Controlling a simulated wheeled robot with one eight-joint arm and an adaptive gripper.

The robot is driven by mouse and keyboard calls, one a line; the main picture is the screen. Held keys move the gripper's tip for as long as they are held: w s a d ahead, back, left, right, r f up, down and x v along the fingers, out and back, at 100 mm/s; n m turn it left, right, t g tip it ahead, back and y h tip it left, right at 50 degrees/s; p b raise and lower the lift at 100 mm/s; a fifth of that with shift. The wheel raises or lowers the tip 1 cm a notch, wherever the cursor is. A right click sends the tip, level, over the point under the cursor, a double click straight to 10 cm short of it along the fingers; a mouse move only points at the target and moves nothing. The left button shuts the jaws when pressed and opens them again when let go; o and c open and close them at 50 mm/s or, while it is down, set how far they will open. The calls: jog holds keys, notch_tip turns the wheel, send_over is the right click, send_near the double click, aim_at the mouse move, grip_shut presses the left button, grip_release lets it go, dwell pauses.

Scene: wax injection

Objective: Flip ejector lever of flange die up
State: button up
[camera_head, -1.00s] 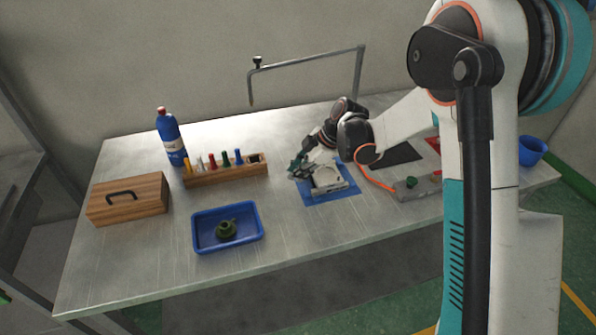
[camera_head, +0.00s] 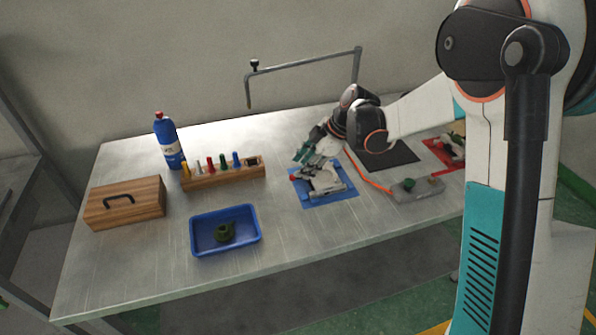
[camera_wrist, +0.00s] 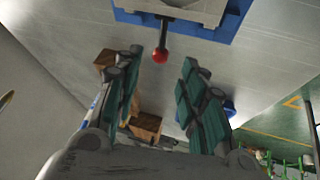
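The flange die (camera_head: 326,185) is a pale grey metal block on a blue mat (camera_head: 335,202). Its ejector lever is a dark rod ending in a red ball knob (camera_head: 293,178), which sticks out at the die's left end. In the wrist view the red knob (camera_wrist: 160,57) lies between the fingertips in the picture, with a gap on each side. My gripper (camera_head: 303,153) has teal fingers and is just behind and above the lever end. In the wrist view my gripper (camera_wrist: 163,62) is open and empty. Whether the lever is tilted up is hard to tell.
A grey control box (camera_head: 416,190) with an orange cable stands right of the mat. A blue tray (camera_head: 196,238) holds a green part. A wooden rack (camera_head: 215,180), blue bottle (camera_head: 169,142) and wooden box (camera_head: 127,204) are left. A metal frame (camera_head: 305,64) rises behind.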

jog(key=v, duration=0.7)
jog(key=s+d+r+m+t+h, duration=0.1)
jog(key=s+d+r+m, duration=0.3)
jog(key=s, duration=0.3)
jog(key=s+d+r+m+t+h, duration=0.2)
jog(key=s+r+m, duration=0.3)
jog(key=s, duration=0.1)
jog(key=s+d+m+t+h, duration=0.1)
jog(key=s+d+m, duration=0.1)
jog(key=s, duration=0.3)
jog(key=s+d+m+t+h, duration=0.1)
jog(key=s+d+m, duration=0.1)
jog(key=s+m, duration=0.3)
jog(key=s+d+f+m+h, duration=0.1)
jog(key=s+d+m, duration=0.1)
jog(key=s, duration=0.4)
jog(key=shift+d+m+t, duration=0.4)
jog(key=shift+m, duration=0.3)
